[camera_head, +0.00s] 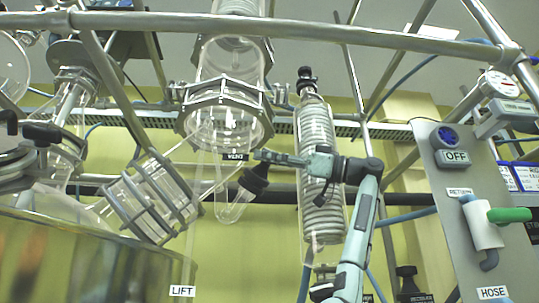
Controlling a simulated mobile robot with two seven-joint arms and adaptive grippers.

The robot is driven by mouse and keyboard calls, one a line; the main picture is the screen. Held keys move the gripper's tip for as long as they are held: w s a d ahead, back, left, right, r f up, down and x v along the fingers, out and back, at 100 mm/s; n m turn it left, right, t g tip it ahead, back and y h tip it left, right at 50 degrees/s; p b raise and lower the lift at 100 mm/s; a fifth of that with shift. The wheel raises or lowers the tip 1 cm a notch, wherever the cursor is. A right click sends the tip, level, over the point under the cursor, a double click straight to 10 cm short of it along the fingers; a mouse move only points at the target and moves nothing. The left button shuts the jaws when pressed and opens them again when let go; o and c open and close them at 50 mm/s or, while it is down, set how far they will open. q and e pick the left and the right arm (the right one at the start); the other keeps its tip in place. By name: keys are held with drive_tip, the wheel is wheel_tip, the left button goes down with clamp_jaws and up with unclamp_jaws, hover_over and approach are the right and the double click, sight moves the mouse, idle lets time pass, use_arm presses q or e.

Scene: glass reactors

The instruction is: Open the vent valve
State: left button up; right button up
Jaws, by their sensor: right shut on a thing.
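The VENT label (235,156) is just below the large clamped glass flange near the middle of the head view. Beside and below it is a black vent valve knob (255,180), tilted on slanted glass. My right gripper (264,156) reaches in from the right, its fingers pointing left at the label and the top of the knob. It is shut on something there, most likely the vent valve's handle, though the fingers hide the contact. How far the valve is turned cannot be told. My left gripper is not in view.
A coiled glass condenser (310,130) stands behind my right gripper. Metal rails (300,27) cross above. A metal vessel (80,262) fills the lower left. A panel (455,205) with an OFF display and a green-handled return valve (508,215) stands at right.

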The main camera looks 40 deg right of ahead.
idle(0.4)
drive_tip(key=o, duration=1.2)
drive_tip(key=v, duration=1.2)
